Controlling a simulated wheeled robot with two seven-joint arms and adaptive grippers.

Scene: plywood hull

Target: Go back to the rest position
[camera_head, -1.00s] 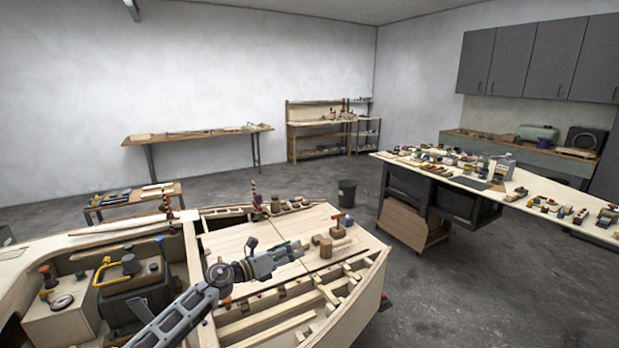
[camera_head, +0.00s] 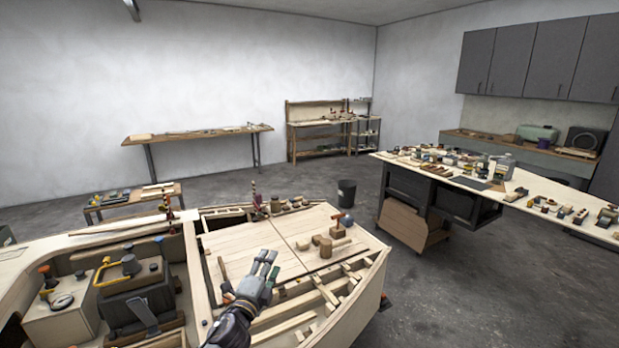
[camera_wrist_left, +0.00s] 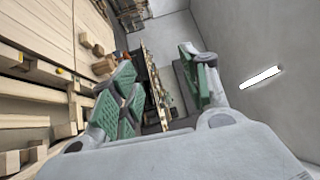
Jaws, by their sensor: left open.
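My left gripper (camera_head: 268,267) is above the deck of the plywood hull (camera_head: 228,246) in the head view, its fingers pointing up and away. In the left wrist view its green-padded fingers (camera_wrist_left: 165,88) stand wide apart with nothing between them. My left arm comes in from the bottom of the head view. My right gripper is not in either view.
A mallet (camera_head: 342,224) and wooden blocks (camera_head: 325,246) lie on the deck just right of the gripper. Open framing (camera_head: 310,305) is at the hull's right end. A long bench (camera_head: 510,192) with many tools stands at right, with clear floor between.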

